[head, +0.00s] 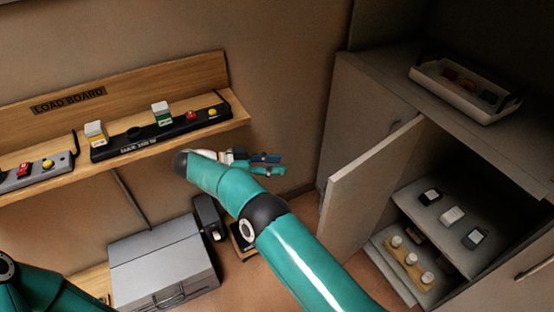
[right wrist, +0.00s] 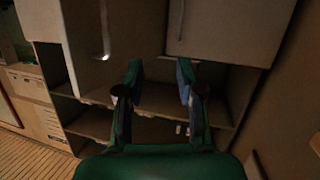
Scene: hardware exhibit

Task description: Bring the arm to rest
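My right arm (head: 300,262) is teal and reaches up from the bottom of the head view, bent at the elbow. My right gripper (head: 281,164) hangs in the air in front of the wall, below the right end of the shelf. In the right wrist view its two fingers (right wrist: 159,70) stand apart with nothing between them. Part of my left arm (head: 35,290) shows at the lower left of the head view. My left gripper is outside the frames.
A wooden load board shelf (head: 180,78) carries a black power strip (head: 160,138) with blocks on it. A grey case (head: 162,268) stands below. At right, a cabinet door (head: 370,185) stands open beside shelves of small items (head: 452,215). A white tray (head: 425,75) sits on top.

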